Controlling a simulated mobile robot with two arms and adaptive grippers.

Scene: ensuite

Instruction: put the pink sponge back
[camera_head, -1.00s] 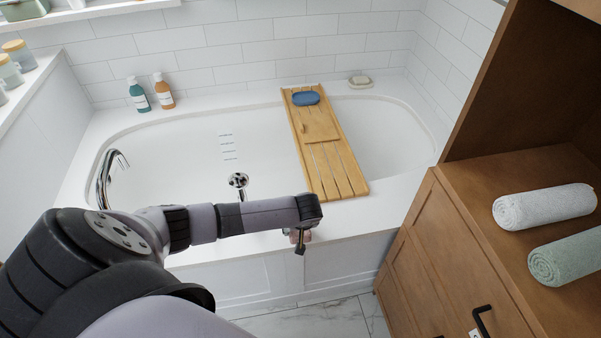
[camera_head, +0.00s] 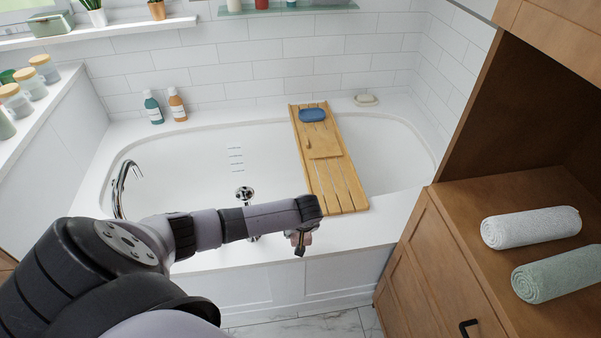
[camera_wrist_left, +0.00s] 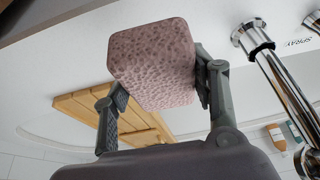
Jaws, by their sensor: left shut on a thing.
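The pink sponge (camera_wrist_left: 155,62), a speckled block, is held between the two fingers of my left gripper (camera_wrist_left: 160,97) in the left wrist view. In the head view my left gripper (camera_head: 300,240) hangs at the end of its arm over the near rim of the bathtub, just in front of the near end of the wooden bath tray. The sponge is mostly hidden there. The wooden bath tray (camera_head: 341,182) lies across the tub, with a blue oval dish (camera_head: 313,115) at its far end. My right gripper is out of view.
A wooden cabinet (camera_head: 450,260) with rolled towels (camera_head: 531,227) is at right. Jars (camera_head: 45,68) line the left ledge.

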